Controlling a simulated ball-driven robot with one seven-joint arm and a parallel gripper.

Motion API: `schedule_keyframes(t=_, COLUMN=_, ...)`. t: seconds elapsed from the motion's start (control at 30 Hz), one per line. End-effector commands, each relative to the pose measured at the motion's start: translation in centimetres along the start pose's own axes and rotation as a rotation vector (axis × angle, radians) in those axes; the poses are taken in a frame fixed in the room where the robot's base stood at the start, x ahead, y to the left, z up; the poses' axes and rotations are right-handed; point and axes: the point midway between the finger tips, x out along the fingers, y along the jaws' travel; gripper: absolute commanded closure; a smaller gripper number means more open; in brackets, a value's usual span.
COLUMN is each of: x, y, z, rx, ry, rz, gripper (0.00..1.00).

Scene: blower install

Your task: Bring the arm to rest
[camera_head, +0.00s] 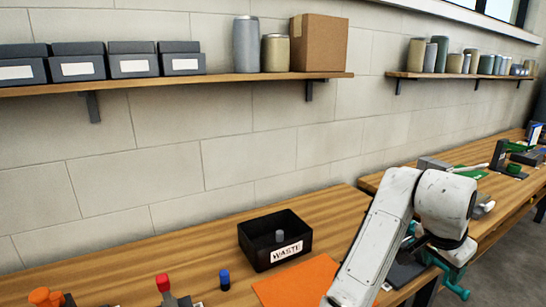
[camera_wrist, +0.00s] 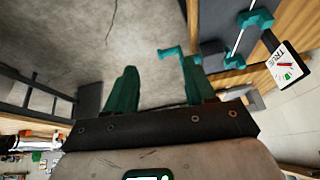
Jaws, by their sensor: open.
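My arm (camera_head: 385,230) is bent at the right of the head view, above the right part of the wooden workbench. My gripper (camera_wrist: 160,92) shows in the wrist view as two teal fingers held well apart, with nothing between them but grey floor beyond. In the head view, teal parts (camera_head: 452,278) show below the wrist near the bench's front edge; the fingertips are hard to make out there.
A black waste bin (camera_head: 258,250) with a grey piece inside stands on the bench (camera_head: 130,262). An orange mat (camera_head: 298,282), blue-capped item (camera_head: 225,279) and red-topped item (camera_head: 165,288) lie nearby. A teal-clamped rod fixture (camera_wrist: 240,40) shows beside my gripper. Shelves line the wall.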

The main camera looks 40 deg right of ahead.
Motion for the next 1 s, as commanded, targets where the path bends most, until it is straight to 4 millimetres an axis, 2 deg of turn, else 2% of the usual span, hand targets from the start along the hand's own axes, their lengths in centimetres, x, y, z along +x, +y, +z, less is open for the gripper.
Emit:
schedule_keyframes(t=0.17, x=1.8, y=-1.9, z=2.1, rx=-0.315, ry=0.127, rz=-0.064, gripper=0.46)
schedule_keyframes(t=0.27, x=2.9, y=-3.0, z=4.3, rx=-0.501, ry=0.167, rz=-0.103, gripper=0.46)
schedule_keyframes(t=0.4, x=4.8, y=-3.6, z=8.8, rx=-0.77, ry=0.182, rz=-0.159, gripper=0.46)
schedule_keyframes(t=0.53, x=7.0, y=-3.0, z=14.1, rx=-1.022, ry=0.151, rz=-0.211, gripper=0.46)
schedule_keyframes(t=0.67, x=9.0, y=-0.9, z=19.9, rx=-1.255, ry=0.084, rz=-0.264, gripper=0.46)
schedule_keyframes(t=0.77, x=10.5, y=1.8, z=24.6, rx=-1.422, ry=0.005, rz=-0.306, gripper=0.46)
schedule_keyframes(t=0.9, x=11.9, y=6.7, z=30.8, rx=-1.626, ry=-0.135, rz=-0.369, gripper=0.46)
schedule_keyframes(t=1.0, x=12.3, y=9.7, z=33.8, rx=-1.719, ry=-0.218, rz=-0.405, gripper=0.46)
